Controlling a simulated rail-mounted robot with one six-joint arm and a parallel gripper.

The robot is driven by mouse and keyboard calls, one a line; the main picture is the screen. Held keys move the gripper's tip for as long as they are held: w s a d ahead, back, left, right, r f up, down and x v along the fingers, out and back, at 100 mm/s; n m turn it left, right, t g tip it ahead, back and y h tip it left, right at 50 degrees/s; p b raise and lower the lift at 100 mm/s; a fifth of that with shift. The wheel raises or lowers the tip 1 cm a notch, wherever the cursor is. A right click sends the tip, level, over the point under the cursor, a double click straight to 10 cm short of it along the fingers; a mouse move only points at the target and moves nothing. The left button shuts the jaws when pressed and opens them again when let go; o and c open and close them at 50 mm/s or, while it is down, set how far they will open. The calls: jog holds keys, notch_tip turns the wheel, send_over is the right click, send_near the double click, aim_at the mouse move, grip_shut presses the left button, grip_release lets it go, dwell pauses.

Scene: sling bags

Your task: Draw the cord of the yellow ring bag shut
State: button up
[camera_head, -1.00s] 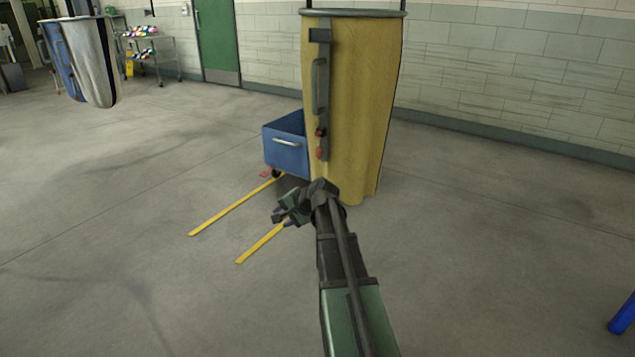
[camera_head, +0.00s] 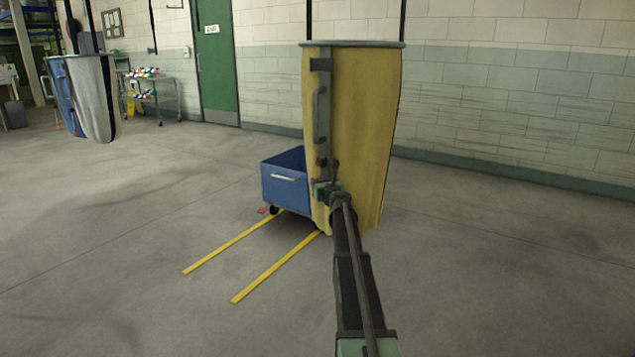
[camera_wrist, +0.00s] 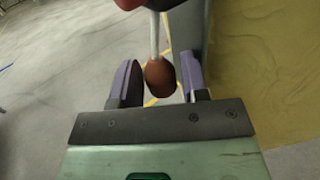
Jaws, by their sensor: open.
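The yellow ring bag (camera_head: 360,130) hangs from a grey ring, its cloth side filling the right of the wrist view (camera_wrist: 265,70). A grey strip with a handle (camera_head: 316,115) runs down its left side. My gripper (camera_head: 322,186) is at the strip's lower end. In the wrist view, a brown ball (camera_wrist: 160,77) hangs on a pale cord (camera_wrist: 154,35) below a red part (camera_wrist: 135,3). My gripper's purple fingers (camera_wrist: 158,88) are open on either side of the ball, with a gap visible on its left; contact on its right is unclear.
A blue wheeled bin (camera_head: 284,182) stands behind and left of the bag, with yellow floor stripes (camera_head: 270,272) in front. A grey and blue bag (camera_head: 90,95) hangs at the far left. The floor at right is clear.

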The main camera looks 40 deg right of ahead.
jog(key=shift+x, duration=1.25)
jog(key=shift+c, duration=0.5)
grip_shut()
notch_tip(320, 180, down, 10)
jog(key=b, duration=1)
jog(key=shift+s+f+b, duration=0.1)
jog(key=shift+s+b, duration=0.05)
jog(key=shift+b, duration=0.15)
jog(key=shift+o, duration=0.5)
grip_release()
jog(key=shift+f, duration=0.15)
